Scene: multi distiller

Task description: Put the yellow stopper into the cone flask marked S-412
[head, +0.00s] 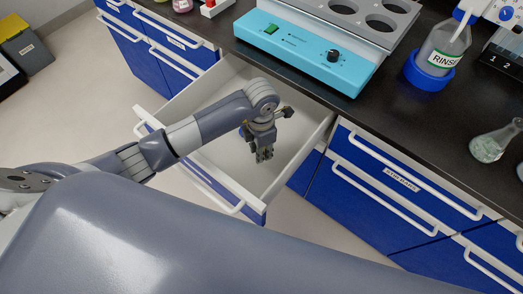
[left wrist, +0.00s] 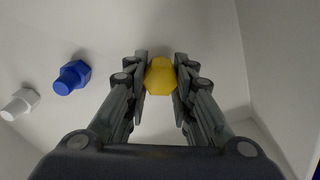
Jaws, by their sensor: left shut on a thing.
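My left gripper (head: 264,155) reaches down into an open drawer (head: 212,97). In the left wrist view its two fingers (left wrist: 161,70) are shut on the yellow stopper (left wrist: 160,82), one finger on each side. The gripper hides the stopper in the head view. A cone flask (head: 490,146) with pale contents stands on the dark bench at the right, well away from the gripper. I cannot read a mark on it. Another vessel at the right edge is mostly cut off. My right gripper is not in view.
A blue stopper (left wrist: 70,78) and a white stopper (left wrist: 20,104) lie in the drawer left of the gripper. A blue device (head: 300,48) with round wells stands on the bench. A RINSE bottle (head: 443,50) sits in a blue holder. Drawer walls surround the gripper.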

